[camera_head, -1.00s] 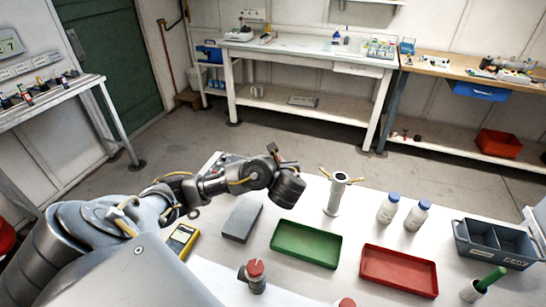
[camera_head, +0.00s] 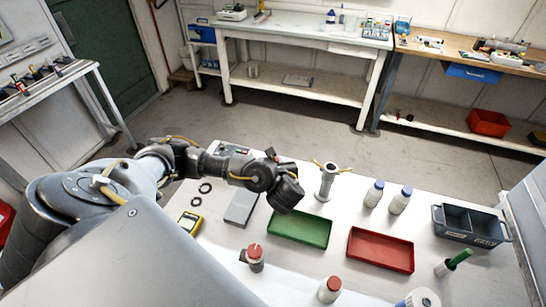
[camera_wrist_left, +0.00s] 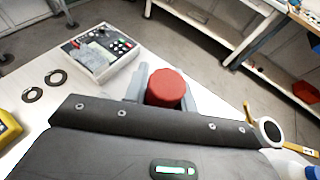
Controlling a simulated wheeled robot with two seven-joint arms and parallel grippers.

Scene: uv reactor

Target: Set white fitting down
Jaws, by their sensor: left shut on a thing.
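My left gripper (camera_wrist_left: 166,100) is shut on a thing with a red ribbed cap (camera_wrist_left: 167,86). One grey finger shows on each side of the cap. The body below the cap is hidden, so I cannot tell whether it is the white fitting or whether it touches the table. In the head view the dark end of my left arm is above the table behind the green tray, and the fingers are hidden. A whitish red-capped piece (camera_head: 330,291) and a grey red-capped piece (camera_head: 255,258) stand at the table's near side. My right gripper is out of view.
Around the arm are a control box (camera_head: 233,149), black rings (camera_head: 205,188), a grey block (camera_head: 241,208), a green tray (camera_head: 300,230), and an upright metal tube (camera_head: 326,182). A red tray (camera_head: 380,250) and blue-capped bottles (camera_head: 374,193) stand further right.

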